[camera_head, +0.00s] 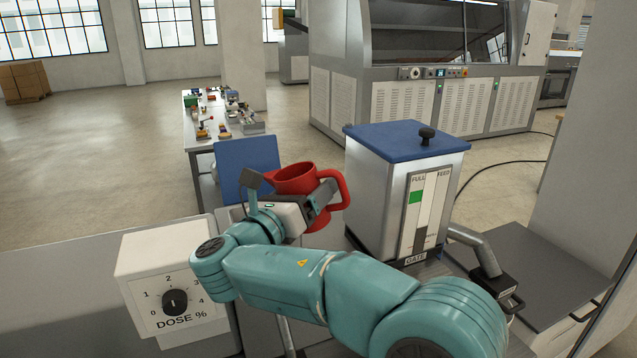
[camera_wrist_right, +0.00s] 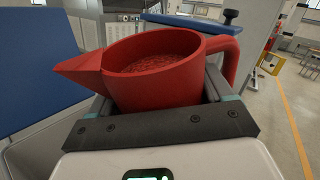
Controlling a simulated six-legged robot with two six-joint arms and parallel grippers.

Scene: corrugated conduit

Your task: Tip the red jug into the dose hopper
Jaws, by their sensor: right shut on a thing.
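The red jug (camera_head: 297,180) is held about upright by my right gripper (camera_head: 312,205), whose jaws are shut on its body. In the right wrist view the jug (camera_wrist_right: 160,85) holds red granules, with its spout to the left and its handle to the right. A blue flap (camera_head: 246,168), seemingly a raised lid, stands behind the jug; the blue panel (camera_wrist_right: 35,65) also shows in the right wrist view. A white box marked DOSE % (camera_head: 175,290) with a black knob sits at the lower left. The dose hopper's opening is hidden behind my arm and jug. My left gripper is not in view.
A steel bin (camera_head: 372,195) with a shut blue lid and level gauge stands close right of the jug. A grey pipe (camera_head: 478,250) leaves it toward a dark flat panel (camera_head: 545,275). A bench with small parts (camera_head: 222,118) stands farther back.

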